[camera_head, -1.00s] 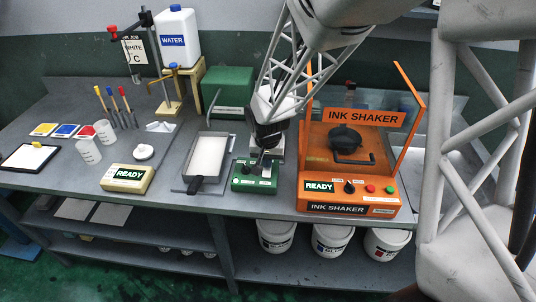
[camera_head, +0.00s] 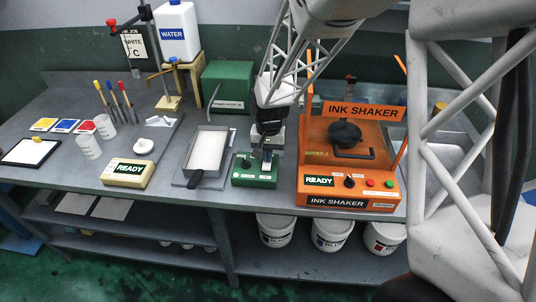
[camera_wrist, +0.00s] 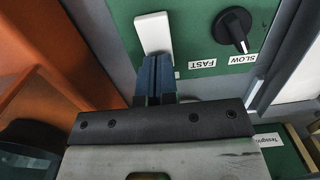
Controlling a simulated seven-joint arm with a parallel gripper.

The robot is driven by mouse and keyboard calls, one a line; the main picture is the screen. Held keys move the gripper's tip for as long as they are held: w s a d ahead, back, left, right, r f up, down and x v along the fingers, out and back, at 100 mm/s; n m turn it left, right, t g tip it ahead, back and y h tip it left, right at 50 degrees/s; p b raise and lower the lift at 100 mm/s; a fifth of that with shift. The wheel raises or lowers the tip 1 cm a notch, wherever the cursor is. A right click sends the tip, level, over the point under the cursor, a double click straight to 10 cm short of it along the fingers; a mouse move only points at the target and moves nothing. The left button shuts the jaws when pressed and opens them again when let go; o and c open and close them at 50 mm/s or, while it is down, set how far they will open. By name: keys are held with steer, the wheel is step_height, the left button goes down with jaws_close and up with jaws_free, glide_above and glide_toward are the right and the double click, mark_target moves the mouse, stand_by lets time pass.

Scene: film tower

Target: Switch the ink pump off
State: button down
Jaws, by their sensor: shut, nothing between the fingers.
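The ink pump's green control box (camera_head: 254,180) sits near the front edge of the bench, left of the orange ink shaker. In the wrist view its green panel (camera_wrist: 190,25) carries a white switch piece (camera_wrist: 152,32) and a black knob (camera_wrist: 233,27) near labels reading SLOW and FAST. My gripper (camera_head: 267,158) is over the right part of the box. In the wrist view its blue fingers (camera_wrist: 155,62) are together and empty, with their tips at the lower end of the white switch piece. I cannot tell whether they touch it. The switch's on or off position is unclear.
The orange ink shaker (camera_head: 314,198) stands close on the right. A beige READY box (camera_head: 127,173) is further left. A larger green box (camera_head: 228,82) stands behind.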

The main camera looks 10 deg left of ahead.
steer(key=shift+s+d+f, duration=0.15)
steer(key=shift+s+f, duration=0.1)
steer(key=shift+f, duration=0.55)
steer(key=shift+s, duration=0.1)
steer(key=shift+s+r, duration=0.2)
steer(key=shift+s, duration=0.55)
steer(key=shift+r, duration=0.1)
step_height(320, 180, up, 15)
steer(key=w, duration=0.2)
steer(key=shift+a, duration=0.2)
steer(key=shift+r, duration=0.1)
stand_by(0.3)
